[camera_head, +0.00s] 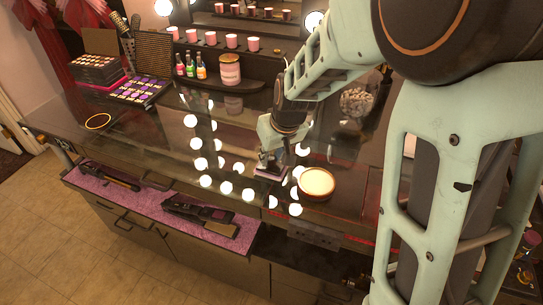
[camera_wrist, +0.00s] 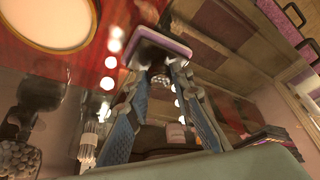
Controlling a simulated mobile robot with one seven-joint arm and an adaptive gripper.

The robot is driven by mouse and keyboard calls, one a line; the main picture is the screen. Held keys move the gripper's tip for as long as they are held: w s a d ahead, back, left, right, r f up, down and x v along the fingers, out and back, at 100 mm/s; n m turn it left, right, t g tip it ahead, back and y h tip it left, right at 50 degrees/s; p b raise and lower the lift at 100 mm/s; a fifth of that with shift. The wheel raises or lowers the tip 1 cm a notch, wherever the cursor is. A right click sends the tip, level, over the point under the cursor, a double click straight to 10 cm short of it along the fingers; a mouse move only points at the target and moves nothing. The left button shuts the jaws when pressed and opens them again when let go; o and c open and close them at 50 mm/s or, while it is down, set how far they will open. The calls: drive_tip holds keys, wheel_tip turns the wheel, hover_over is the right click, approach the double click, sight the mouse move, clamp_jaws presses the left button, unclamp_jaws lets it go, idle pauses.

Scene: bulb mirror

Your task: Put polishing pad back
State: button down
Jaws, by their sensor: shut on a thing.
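The polishing pad (camera_head: 270,171) is a small dark block with a pink-purple edge. My gripper (camera_head: 269,157) is shut on it and holds it over the glossy dark counter, left of a round wooden dish (camera_head: 318,182) with a pale cream inside. In the wrist view, the pad (camera_wrist: 158,50) sits at the fingertips of my gripper (camera_wrist: 160,74), tilted in that picture. The dish (camera_wrist: 68,22) shows at top left there, apart from the pad. I cannot tell whether the pad touches the counter.
A glass jar of pale balls (camera_head: 356,102) stands behind the dish. Small bottles (camera_head: 190,68) and a pink jar (camera_head: 230,69) stand at the back. Makeup palettes (camera_head: 140,90) lie at left. A pink-lined open drawer (camera_head: 150,209) holds dark tools. The counter's left middle is clear.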

drive_tip(key=shift+f, duration=0.2)
drive_tip(key=c, duration=1.7)
unclamp_jaws()
drive_tip(key=shift+r, duration=0.1)
drive_tip(key=shift+r, duration=0.2)
drive_tip(key=p+v, duration=0.6)
drive_tip(key=v, duration=0.5)
drive_tip(key=shift+s+r+p, duration=0.15)
drive_tip(key=shift+r+p, duration=0.25)
drive_tip(key=shift+d, duration=0.1)
